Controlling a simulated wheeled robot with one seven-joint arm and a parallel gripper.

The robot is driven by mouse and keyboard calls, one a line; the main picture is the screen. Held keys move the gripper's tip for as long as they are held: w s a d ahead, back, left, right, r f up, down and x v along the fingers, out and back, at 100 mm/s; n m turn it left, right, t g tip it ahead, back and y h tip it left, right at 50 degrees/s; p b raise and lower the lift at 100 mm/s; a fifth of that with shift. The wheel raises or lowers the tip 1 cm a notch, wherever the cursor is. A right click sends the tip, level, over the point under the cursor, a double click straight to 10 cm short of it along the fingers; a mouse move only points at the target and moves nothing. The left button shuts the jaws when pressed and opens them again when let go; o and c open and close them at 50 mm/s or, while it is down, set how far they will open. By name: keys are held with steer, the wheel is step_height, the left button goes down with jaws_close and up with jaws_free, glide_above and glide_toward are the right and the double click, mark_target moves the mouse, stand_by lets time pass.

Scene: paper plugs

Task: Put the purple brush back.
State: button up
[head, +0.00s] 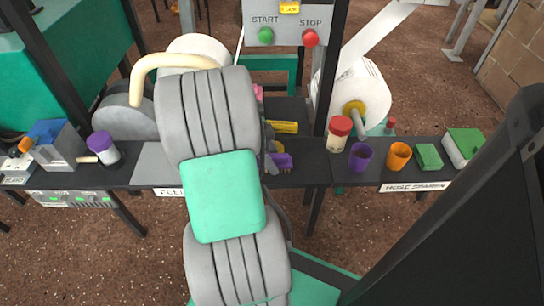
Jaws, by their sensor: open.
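A small purple piece (283,161), which looks like the purple brush, lies on the dark narrow table just right of my arm. Its left part is hidden. My gripper (269,151) shows only in small grey parts at the right edge of my arm, close beside the purple piece. Its jaws are open; I cannot tell whether they touch the piece. A purple cup (360,156) stands farther right on the table, next to an orange cup (399,156).
A red-lidded jar (339,134), a green block (428,157) and a green-topped box (464,147) stand at the right. A purple-capped container (104,149) and a blue-grey box (57,146) stand at the left. A dark post rises behind the table. A yellow piece (284,127) lies behind the purple piece.

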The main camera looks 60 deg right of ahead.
steer(key=p+v, duration=0.5)
steer(key=v, duration=0.7)
steer(key=w+a+r+n+t, duration=0.2)
steer(key=w+a+n, duration=0.5)
steer(key=a+n, duration=0.15)
steer(key=w+a+f+n+t+y, duration=0.1)
steer(key=a+n+t, duration=0.3)
steer(key=a+n, duration=1.8)
steer(key=w+a+y, duration=0.1)
steer(key=a, duration=0.4)
steer(key=shift+a, duration=0.2)
steer(key=shift+w, duration=0.1)
step_height(320, 180, up, 38)
steer(key=w+t+p, duration=0.1)
steer(key=w+p, duration=0.1)
steer(key=p, duration=3.2)
steer(key=shift+f+n, duration=0.2)
steer(key=shift+n, duration=0.15)
